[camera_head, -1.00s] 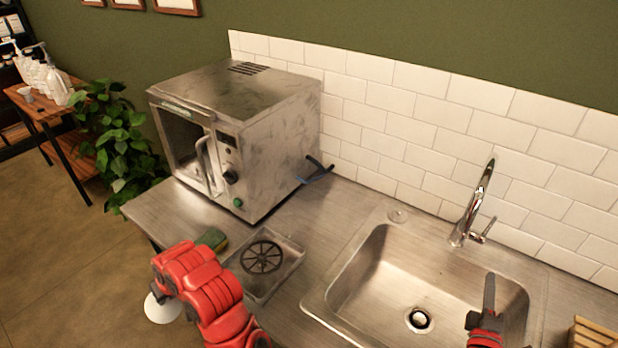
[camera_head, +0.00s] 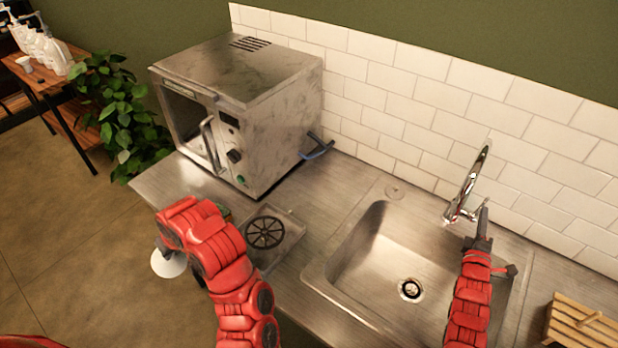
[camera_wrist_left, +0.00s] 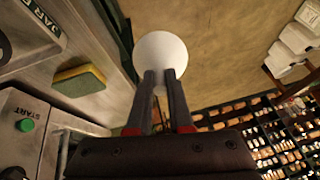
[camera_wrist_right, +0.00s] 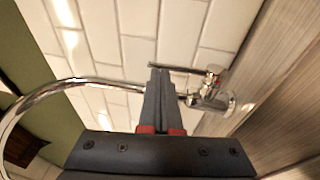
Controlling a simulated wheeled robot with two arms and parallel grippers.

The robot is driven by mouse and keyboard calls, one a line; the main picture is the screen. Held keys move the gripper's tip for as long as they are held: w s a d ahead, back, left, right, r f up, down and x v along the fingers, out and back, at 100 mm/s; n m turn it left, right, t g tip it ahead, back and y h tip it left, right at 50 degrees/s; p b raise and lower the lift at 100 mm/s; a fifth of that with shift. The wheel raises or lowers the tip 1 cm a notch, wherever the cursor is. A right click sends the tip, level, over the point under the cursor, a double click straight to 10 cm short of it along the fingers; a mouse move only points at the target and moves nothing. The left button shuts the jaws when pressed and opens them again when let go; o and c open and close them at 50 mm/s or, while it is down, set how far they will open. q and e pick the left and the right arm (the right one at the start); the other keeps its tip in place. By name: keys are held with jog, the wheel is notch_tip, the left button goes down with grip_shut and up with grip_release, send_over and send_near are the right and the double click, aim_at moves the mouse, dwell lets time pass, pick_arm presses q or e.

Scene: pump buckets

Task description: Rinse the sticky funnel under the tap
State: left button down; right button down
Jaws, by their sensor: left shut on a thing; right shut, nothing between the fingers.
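The white funnel (camera_head: 168,264) hangs over the floor left of the counter in the head view, partly behind my left arm. In the left wrist view my left gripper (camera_wrist_left: 163,76) is shut on the funnel (camera_wrist_left: 160,52). The chrome tap (camera_head: 466,190) stands behind the sink (camera_head: 375,250); no water shows. My right gripper (camera_head: 482,222) is shut and empty, just right of the tap. In the right wrist view its fingertips (camera_wrist_right: 158,74) overlap the thin tap lever (camera_wrist_right: 180,69); I cannot tell whether they touch it.
A steel oven (camera_head: 240,110) stands at the back left of the counter. A tray (camera_head: 290,245) with a round black grate lies left of the sink. A sponge (camera_wrist_left: 79,81) lies near the oven. A wooden rack (camera_head: 580,325) is at the right edge.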

aim_at(177, 262)
pick_arm(q)
jog(key=shift+r+p, duration=0.35)
jog(key=shift+r, duration=0.25)
pick_arm(e)
jog(key=shift+x, duration=0.9)
jog(key=shift+f, duration=0.15)
